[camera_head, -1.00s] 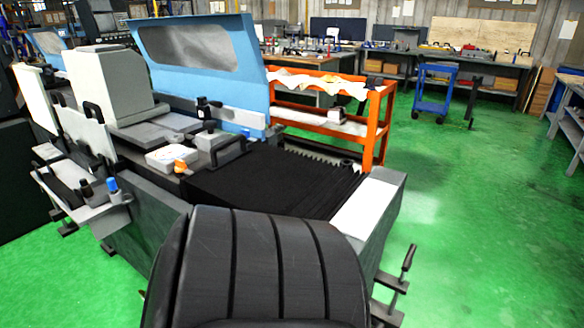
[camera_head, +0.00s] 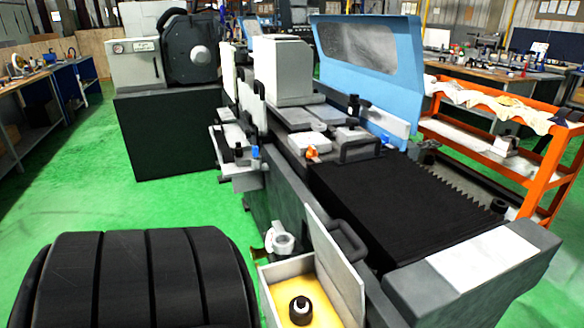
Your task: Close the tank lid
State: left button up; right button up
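The tank (camera_head: 266,298) is a pale open-topped box at the bottom of the view, beside the near side of the grinder. Yellow liquid or lining (camera_head: 283,298) shows inside, with a round black-and-white fitting (camera_head: 301,310) in it. The tank lid (camera_head: 335,268) stands raised, nearly upright, along the tank's right side, next to the machine. A dark loop handle (camera_head: 349,241) shows just behind the lid; I cannot tell whether it belongs to it. The tank's lower end is cut off by the picture edge. Neither of my grippers is in view.
The grinder has a black bellows cover (camera_head: 385,205) and a blue hood (camera_head: 370,62). A white pump-like part (camera_head: 280,241) sits at the tank's far end. An orange cart (camera_head: 540,185) stands at right.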

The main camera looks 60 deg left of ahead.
aim_at(349, 283)
jog(key=i+l+u, duration=0.1)
jog(key=u, duration=0.35)
jog(key=i+l+u, duration=0.1)
jog(key=u, duration=0.3)
jog(key=l+u, duration=0.25)
jog(key=u, duration=0.2)
jog(key=i+l+u, duration=0.1)
jog(key=u, duration=0.35)
jog(key=l, duration=0.1)
